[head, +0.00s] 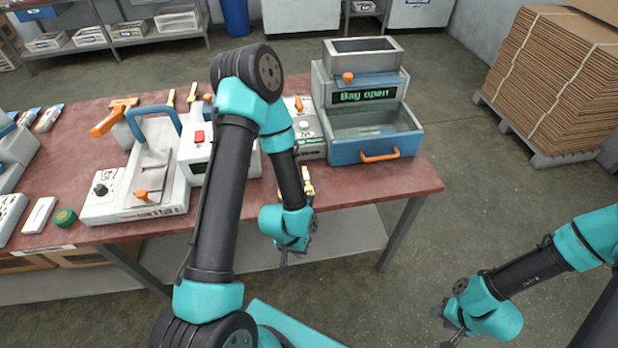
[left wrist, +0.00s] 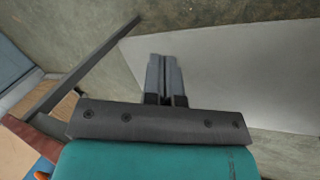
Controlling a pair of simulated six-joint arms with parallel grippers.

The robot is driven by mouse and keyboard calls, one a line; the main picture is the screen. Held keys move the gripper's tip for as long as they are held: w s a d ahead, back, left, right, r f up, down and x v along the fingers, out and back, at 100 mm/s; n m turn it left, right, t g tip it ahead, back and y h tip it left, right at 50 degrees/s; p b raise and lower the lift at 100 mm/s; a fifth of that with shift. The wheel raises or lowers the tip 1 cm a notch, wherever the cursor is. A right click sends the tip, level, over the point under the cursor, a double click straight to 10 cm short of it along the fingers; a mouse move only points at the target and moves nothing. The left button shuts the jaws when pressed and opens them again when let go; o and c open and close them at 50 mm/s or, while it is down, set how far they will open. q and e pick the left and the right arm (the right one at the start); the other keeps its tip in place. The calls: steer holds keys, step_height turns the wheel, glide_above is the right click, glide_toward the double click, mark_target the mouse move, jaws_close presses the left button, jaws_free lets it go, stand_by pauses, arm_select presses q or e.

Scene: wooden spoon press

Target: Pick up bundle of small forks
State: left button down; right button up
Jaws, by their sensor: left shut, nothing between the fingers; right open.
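My left gripper (head: 284,258) hangs in front of the table's front edge, pointing down. In the left wrist view its fingers (left wrist: 164,75) are together with nothing between them. My right gripper (head: 447,325) is open and empty at the lower right, over the floor and away from the table. A small tan and white item (head: 308,183) shows beside my left forearm near the table's front edge. I cannot tell whether it is the bundle of small forks. My left arm hides part of the table in the middle.
A blue-grey machine (head: 370,138) reading "Bay open" stands at the right of the red table (head: 422,172). A press (head: 150,170) with a blue handle stands left, near a green roll (head: 64,217). Stacked cardboard (head: 555,75) sits on a pallet. Floor between table and right arm is clear.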

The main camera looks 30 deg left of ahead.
arm_select(q)
steer(key=c, duration=1.8)
jaws_free()
steer(key=o, duration=0.8)
